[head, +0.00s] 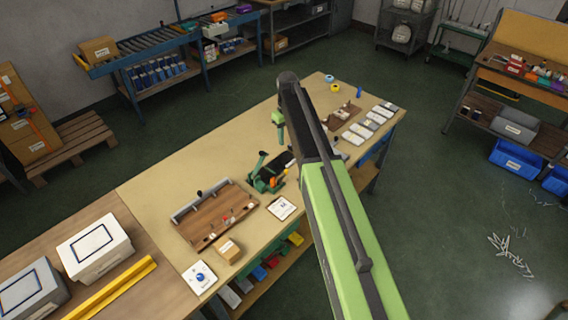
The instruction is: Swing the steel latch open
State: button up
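I cannot single out the steel latch for certain. A brown wooden board or tray (214,222) lies on the long workbench (150,190), left of centre, with a grey rail (203,199) along its back edge and a small black knob (199,193) on the rail. A green fixture with dark parts (266,178) stands to its right, partly beside my arm. My green and black arm crosses the middle of the bench.
Grey pieces (370,124) lie at right.

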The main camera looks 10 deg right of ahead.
aim_at(287, 170)
notch_tip(287, 170, down, 18)
jog(key=b, duration=1.7)
jog(key=shift+r, duration=0.3)
